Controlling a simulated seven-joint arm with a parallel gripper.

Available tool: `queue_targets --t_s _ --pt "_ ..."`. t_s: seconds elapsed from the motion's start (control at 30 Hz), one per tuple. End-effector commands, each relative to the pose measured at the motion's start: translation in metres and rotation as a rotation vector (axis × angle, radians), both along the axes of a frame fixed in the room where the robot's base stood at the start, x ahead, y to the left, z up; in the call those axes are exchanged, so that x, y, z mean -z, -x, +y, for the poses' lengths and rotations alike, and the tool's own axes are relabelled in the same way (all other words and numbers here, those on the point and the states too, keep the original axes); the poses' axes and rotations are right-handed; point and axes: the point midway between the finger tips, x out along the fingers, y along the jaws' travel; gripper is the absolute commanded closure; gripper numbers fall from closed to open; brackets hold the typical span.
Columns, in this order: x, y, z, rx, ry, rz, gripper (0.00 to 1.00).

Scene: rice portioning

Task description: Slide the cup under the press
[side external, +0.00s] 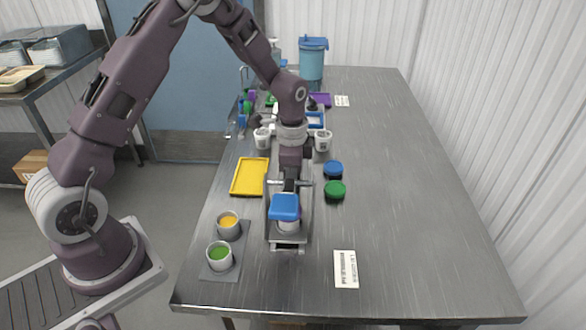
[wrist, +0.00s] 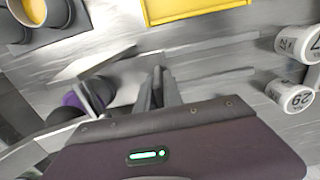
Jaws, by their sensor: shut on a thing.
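A white cup (side external: 289,225) stands at the near end of a metal track (side external: 307,205). A blue block (side external: 284,205), apparently the press head, appears directly above the cup and hides its top; I cannot tell whether they touch. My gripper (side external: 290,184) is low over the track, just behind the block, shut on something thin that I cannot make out. In the wrist view the fingers (wrist: 160,88) are close together. A dark purple round thing (wrist: 75,99), partly hidden, lies to their left.
A yellow tray (side external: 249,176) lies left of the track. Two grey pots, with yellow (side external: 229,224) and green (side external: 219,254) contents, stand front left. Blue (side external: 333,169) and green (side external: 335,190) round items lie to the right. White cups (side external: 323,141) stand behind.

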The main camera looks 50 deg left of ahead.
Motion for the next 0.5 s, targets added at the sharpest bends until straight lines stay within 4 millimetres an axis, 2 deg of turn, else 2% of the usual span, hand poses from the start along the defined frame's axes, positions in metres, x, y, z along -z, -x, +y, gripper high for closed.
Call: queue_targets --t_s 0.33,0.37,0.4,0.43,0.5 --pt "-0.0002 0.0047 -0.0057 0.003 0.005 0.008 1.00" --pt "-0.0002 0.0047 -0.0057 0.003 0.005 0.008 0.83" --pt "-0.0002 0.0046 -0.0056 0.003 0.005 0.008 0.75" --pt "-0.0001 0.0044 -0.0054 0.003 0.005 0.008 0.69" --pt "-0.0001 0.0040 -0.0047 0.002 0.004 0.006 0.67"
